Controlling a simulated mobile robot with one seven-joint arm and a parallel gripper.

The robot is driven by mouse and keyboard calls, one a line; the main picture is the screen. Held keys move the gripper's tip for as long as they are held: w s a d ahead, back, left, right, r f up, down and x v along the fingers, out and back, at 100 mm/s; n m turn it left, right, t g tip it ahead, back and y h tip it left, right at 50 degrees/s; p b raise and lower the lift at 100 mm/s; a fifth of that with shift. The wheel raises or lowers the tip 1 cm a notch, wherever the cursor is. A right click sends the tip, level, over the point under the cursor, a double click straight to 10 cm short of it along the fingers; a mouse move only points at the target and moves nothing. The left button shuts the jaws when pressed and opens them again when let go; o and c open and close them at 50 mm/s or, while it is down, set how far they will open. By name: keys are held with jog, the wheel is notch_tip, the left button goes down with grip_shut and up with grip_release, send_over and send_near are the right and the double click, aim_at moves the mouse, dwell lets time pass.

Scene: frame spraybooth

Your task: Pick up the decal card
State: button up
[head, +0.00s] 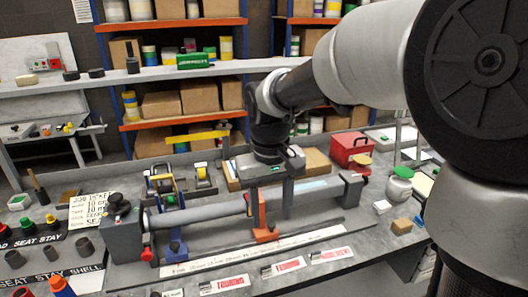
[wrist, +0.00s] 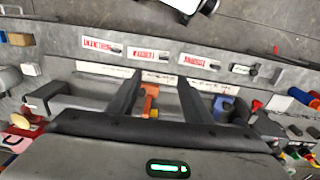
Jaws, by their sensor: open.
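Three small white cards with red lettering lie along the front of the grey bench. The left card (head: 222,284), middle card (head: 284,266) and right card (head: 331,254) each have a small dark piece at one end. They also show near the top of the wrist view as a left card (wrist: 102,48), middle card (wrist: 150,54) and right card (wrist: 207,60). I cannot tell which is the decal card. My gripper (head: 270,212) is open and empty, pointing down over the long grey fixture, behind the cards. Its two dark fingers (wrist: 158,78) are apart, with no card between them.
The fixture holds a grey tube (head: 200,216) over an orange support (head: 265,232) and a blue support (head: 175,248). A white printed strip (head: 250,249) lies between fixture and cards. Bare bench surrounds the cards.

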notch_tip(320, 180, down, 2)
jog(key=a, duration=0.1)
jog(key=b, duration=0.2)
send_over(266, 267)
jog(key=f, duration=1.2)
jog(key=shift+s+a+f, duration=0.1)
jog(key=shift+s, duration=0.1)
jog(key=f+b, duration=0.1)
jog(key=f, duration=0.4)
jog(key=shift+w+f, duration=0.1)
jog(key=shift+w, duration=0.1)
jog(key=c, duration=1.1)
